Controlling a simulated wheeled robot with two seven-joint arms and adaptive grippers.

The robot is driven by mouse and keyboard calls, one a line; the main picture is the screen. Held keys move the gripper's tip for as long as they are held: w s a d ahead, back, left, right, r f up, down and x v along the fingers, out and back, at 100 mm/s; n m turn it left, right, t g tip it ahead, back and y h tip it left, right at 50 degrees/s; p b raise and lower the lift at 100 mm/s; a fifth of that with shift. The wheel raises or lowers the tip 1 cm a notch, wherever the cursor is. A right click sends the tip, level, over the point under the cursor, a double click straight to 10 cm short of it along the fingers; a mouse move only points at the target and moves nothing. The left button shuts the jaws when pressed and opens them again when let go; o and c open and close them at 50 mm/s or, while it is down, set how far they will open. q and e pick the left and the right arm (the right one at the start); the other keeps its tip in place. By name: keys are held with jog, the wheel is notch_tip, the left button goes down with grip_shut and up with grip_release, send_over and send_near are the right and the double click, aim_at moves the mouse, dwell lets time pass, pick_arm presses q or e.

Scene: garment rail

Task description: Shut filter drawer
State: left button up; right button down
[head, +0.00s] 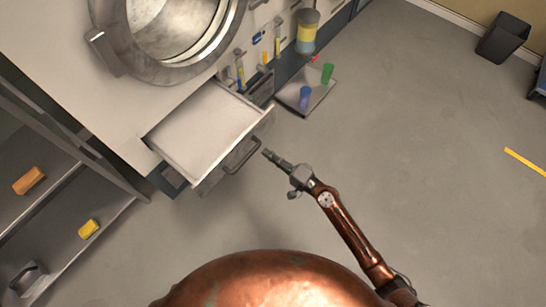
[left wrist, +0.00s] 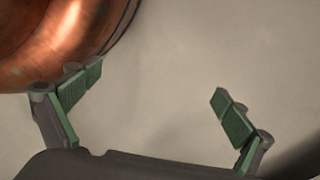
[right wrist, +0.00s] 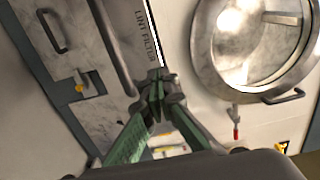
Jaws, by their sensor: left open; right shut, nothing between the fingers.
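The filter drawer (head: 205,130) stands pulled out of the white machine in the head view, its pale inside showing. A dark bar handle (head: 243,155) is on its front. In the right wrist view a grey panel (right wrist: 95,45) carries the words "LINT FILTER" and a dark handle (right wrist: 52,32). My right gripper (head: 268,154) is shut and empty, its tips just right of the drawer handle; I cannot tell whether they touch the drawer. It also shows in the right wrist view (right wrist: 157,82). My left gripper (left wrist: 157,86) is open and empty over bare floor, outside the head view.
A round metal door (head: 106,50) hangs open above the drawer. A tray (head: 291,92) with a blue and a green cup lies beyond it. Shelves (head: 70,225) with orange and yellow blocks stand at left. A dark bin (head: 503,38) is far right.

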aim_at(244, 137)
jog(key=x, duration=0.9)
jog(key=shift+w, duration=0.1)
